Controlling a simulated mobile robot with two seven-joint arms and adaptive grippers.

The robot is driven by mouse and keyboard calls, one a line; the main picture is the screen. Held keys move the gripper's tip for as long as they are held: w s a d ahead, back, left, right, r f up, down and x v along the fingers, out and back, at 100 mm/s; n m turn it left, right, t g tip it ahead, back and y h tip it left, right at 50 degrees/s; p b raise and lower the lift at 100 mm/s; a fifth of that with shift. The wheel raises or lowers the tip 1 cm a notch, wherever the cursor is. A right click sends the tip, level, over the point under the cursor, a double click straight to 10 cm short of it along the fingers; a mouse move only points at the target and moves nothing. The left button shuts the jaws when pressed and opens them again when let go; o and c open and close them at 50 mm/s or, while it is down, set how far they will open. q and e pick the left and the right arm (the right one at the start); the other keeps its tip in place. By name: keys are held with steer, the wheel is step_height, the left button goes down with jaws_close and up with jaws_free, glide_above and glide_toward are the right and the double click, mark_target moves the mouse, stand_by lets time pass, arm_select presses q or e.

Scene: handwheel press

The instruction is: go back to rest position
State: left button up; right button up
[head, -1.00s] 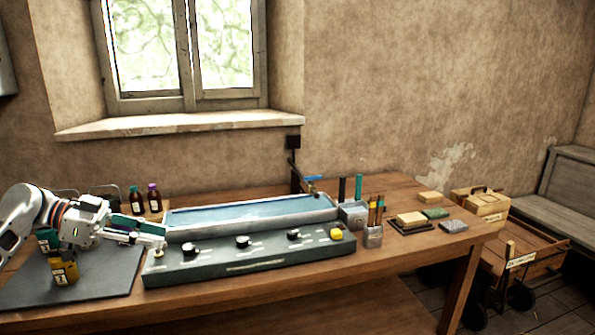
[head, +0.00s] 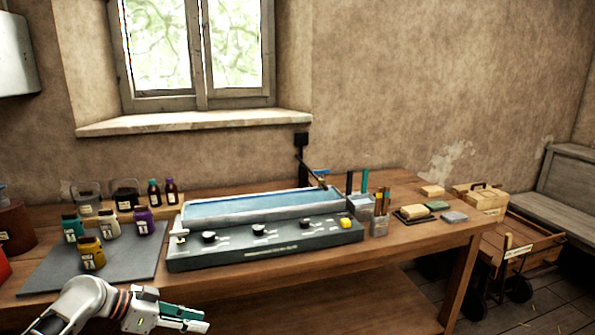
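My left gripper (head: 182,316) is low at the lower left of the head view, in front of the table's front edge. Its green-padded fingers point right. They appear close together, and I see nothing held between them, but whether they are open or shut is unclear. My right gripper is out of view. The grey control panel (head: 265,246) with black knobs and a yellow button stands on the table behind and above the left gripper, apart from it.
The wooden table (head: 395,262) carries a water-filled trough (head: 262,206). A dark mat (head: 38,274) with several small bottles, including a yellow one (head: 91,254), lies at left. Tool holders and sponges stand at right. A wooden cart (head: 535,248) stands beyond the table.

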arm_select(q)
steer(key=s+d+f+n+t+y, duration=0.1)
steer(key=s+d+f+n+y, duration=0.15)
steer(key=s+f, duration=0.5)
steer(key=s+d+f+n+t+y, duration=0.1)
steer(key=s+d+f+n+t, duration=0.3)
steer(key=f, duration=0.7)
steer(key=s+t+y, duration=0.1)
steer(key=s+y, duration=0.2)
steer(key=s, duration=1.3)
steer(key=shift+a+f, duration=0.3)
steer(key=shift+a, duration=0.1)
steer(key=shift+a, duration=0.1)
